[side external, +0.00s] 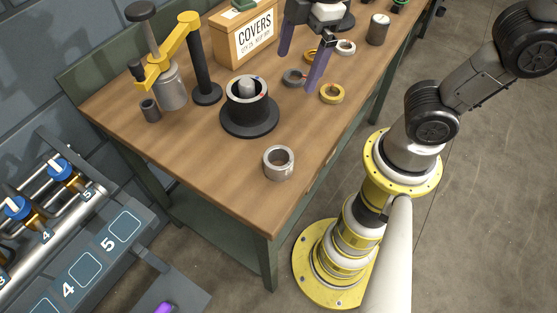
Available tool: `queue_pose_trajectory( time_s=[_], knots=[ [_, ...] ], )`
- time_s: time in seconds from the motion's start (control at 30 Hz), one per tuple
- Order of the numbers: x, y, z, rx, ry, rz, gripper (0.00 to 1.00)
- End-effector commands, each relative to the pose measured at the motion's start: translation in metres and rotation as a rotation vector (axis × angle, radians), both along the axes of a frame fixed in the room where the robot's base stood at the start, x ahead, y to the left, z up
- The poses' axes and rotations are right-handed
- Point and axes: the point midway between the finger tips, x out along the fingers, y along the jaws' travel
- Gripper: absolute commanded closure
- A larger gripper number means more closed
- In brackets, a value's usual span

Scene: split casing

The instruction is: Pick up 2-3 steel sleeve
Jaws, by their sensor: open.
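Several ring-shaped parts lie on the wooden table; no marking shows which is the 2-3 steel sleeve. A dark grey ring (293,78) lies flat below my gripper (297,73). A lighter silver ring (345,47) lies to the right of the fingers. A larger steel ring (279,163) stands alone near the front edge. My gripper is open, its two purple fingers pointing down, one on either side above the grey ring. No part is held. I cannot tell the exact height of the fingertips over the table.
Brass rings (332,93) lie near the fingers, one partly hidden. A black round fixture (248,118) with a central post stands left. A yellow-armed press (180,50) and a COVERS box (246,38) stand behind. A grey cylinder (378,29) is at right. The front table (215,165) is mostly clear.

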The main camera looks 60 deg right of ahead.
Motion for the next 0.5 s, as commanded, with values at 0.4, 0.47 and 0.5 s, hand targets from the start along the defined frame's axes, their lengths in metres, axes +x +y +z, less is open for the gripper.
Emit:
queue_pose_trajectory(
  time_s=[0.4, 0.47, 0.5],
  knots=[
    [-0.009, 0.080, -0.051, -0.100, 0.174, 0.346, 0.00],
    [-0.009, 0.080, -0.057, -0.100, 0.174, 0.347, 0.00],
    [-0.009, 0.080, -0.063, -0.101, 0.174, 0.346, 0.00]
  ],
)
